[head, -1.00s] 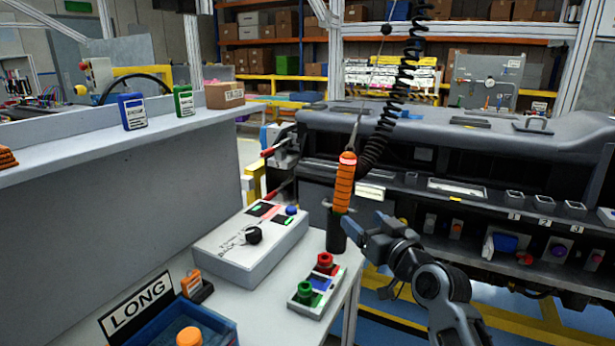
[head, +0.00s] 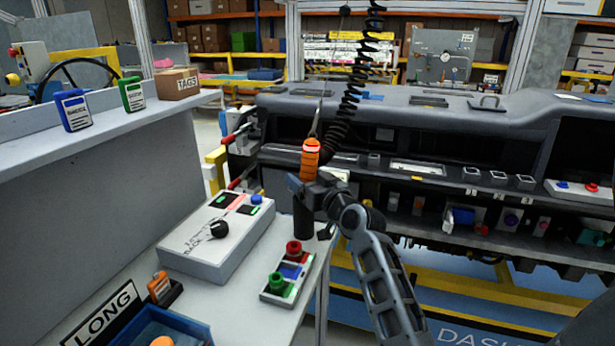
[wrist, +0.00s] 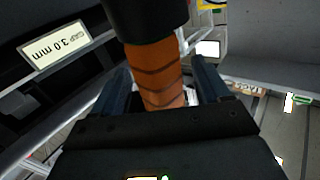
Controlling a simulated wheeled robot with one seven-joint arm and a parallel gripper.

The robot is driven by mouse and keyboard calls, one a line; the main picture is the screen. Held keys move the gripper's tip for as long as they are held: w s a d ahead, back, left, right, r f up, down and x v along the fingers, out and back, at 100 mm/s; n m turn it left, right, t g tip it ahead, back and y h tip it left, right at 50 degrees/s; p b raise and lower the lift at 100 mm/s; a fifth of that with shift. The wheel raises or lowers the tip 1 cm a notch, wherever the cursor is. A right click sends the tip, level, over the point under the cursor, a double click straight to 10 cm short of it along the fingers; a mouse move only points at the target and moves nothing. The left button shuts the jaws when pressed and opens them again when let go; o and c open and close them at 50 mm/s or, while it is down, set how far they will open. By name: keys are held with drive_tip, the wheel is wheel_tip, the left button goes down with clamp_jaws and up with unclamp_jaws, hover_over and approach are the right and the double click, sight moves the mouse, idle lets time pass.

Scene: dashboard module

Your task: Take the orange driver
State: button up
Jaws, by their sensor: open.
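In the wrist view the ridged orange handle (wrist: 158,78) lies between the two fingers of my gripper (wrist: 163,92). The jaws are open around it; contact with either finger cannot be told.
A grey control box (head: 217,235) with a black knob and a button block (head: 288,272) sit left of the holder. A blue bin (head: 160,328) is at the front. The black dashboard (head: 420,135) stands behind and to the right.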

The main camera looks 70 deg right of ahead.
clamp_jaws()
idle(0.7)
